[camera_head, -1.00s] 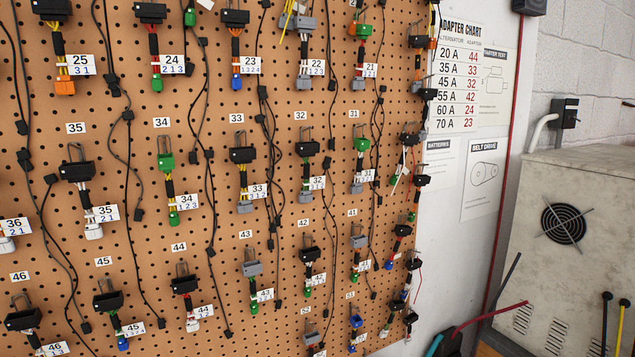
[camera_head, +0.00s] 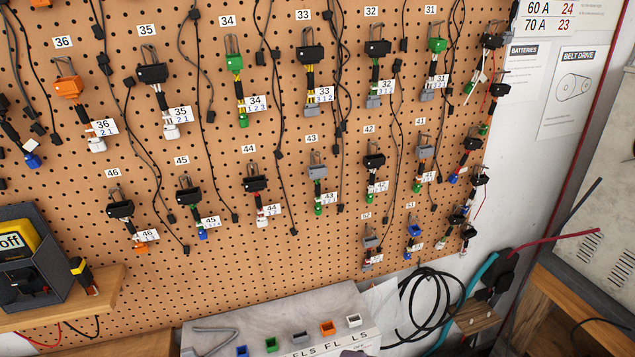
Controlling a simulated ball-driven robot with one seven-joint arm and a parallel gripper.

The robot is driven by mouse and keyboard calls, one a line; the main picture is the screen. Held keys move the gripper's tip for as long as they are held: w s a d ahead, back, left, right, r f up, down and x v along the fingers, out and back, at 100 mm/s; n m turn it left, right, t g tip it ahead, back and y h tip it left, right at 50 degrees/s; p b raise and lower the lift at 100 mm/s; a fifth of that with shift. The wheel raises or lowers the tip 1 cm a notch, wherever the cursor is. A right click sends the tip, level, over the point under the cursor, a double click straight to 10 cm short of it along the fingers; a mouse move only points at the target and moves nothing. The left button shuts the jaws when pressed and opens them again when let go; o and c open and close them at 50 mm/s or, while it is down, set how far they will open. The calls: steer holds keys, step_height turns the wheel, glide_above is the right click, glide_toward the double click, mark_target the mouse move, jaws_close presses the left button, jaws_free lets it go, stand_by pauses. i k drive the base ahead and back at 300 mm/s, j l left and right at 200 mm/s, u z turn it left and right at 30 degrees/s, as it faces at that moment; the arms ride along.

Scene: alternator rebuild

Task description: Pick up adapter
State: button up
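Many numbered adapters hang from wire hooks on a brown pegboard (camera_head: 260,215) in the head camera view. The upper row holds adapter 36 (camera_head: 69,87) with an orange top, adapter 35 (camera_head: 152,73) with a black top, adapter 34 (camera_head: 235,62) with a green top, and others up to 31 (camera_head: 437,45). The lower row holds adapters 46 (camera_head: 120,210), 45 (camera_head: 189,195), 44 (camera_head: 255,183), 43 (camera_head: 318,171), 42 (camera_head: 374,160) and 41 (camera_head: 425,151). The task does not say which adapter is meant. My gripper is not in view.
A wooden shelf (camera_head: 100,300) at lower left bears a yellow meter (camera_head: 18,243) in a grey case. A grey box (camera_head: 300,325) with coloured connectors is at bottom centre. A beige cabinet (camera_head: 610,190) stands at right. Black cables (camera_head: 432,290) hang at lower right.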

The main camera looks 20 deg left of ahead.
mark_target(318, 172)
steer(key=i+j+z, duration=0.15)
steer(key=i+z, duration=0.15)
steer(key=i, duration=0.25)
steer(key=i+j+z, duration=0.35)
steer(key=i, duration=0.15)
